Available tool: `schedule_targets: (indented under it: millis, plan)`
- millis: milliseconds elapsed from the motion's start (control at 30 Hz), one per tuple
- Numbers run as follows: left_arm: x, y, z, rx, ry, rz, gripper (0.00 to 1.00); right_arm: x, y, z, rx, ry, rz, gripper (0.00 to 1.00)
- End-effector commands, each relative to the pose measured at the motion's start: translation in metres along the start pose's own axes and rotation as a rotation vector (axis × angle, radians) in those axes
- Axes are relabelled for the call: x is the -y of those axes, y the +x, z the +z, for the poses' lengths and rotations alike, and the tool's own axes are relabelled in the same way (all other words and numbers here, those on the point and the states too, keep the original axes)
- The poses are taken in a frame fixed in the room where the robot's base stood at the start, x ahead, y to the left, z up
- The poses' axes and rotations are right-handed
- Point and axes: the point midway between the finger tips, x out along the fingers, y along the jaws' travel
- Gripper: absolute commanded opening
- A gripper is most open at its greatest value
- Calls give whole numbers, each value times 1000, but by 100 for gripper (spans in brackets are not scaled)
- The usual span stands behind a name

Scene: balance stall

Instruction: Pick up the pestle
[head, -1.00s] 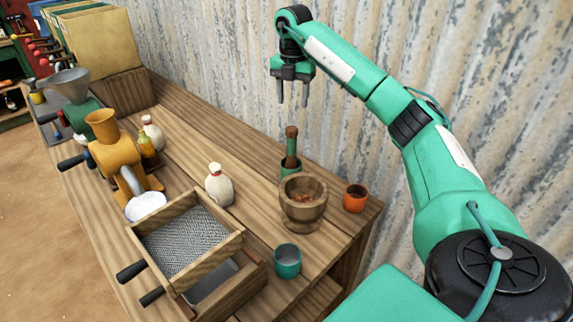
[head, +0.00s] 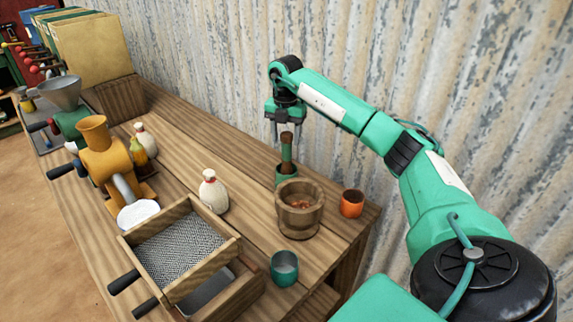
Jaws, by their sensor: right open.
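My right gripper (head: 287,131) is open and points down at the pestle's top. Its fingers appear to be on either side of the pestle's upper end; I cannot tell whether they touch it. The wooden mortar (head: 299,211) stands in front of the holder with some reddish bits inside. My left gripper is not in view.
An orange cup (head: 351,204) stands right of the mortar and a teal cup (head: 284,268) in front. A white bottle (head: 213,191), a sieve box (head: 180,254) and an orange grinder (head: 104,155) stand to the left. A corrugated wall (head: 400,70) rises behind the table.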

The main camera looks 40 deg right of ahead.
Motion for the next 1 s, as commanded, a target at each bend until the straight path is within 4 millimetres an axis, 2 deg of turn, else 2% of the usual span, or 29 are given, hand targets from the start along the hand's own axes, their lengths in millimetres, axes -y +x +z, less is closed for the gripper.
schedule_targets:
  millis: [200,300,567,833,1000]
  plan:
    - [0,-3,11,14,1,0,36,2,32,2,-3,0,-3,52]
    - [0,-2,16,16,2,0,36,2,40,3,-1,0,-1,52]
    - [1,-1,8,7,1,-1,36,2,42,3,0,0,0,52]
    - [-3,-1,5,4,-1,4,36,2,42,3,0,0,0,0]
    - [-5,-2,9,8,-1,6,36,2,42,3,0,0,0,0]
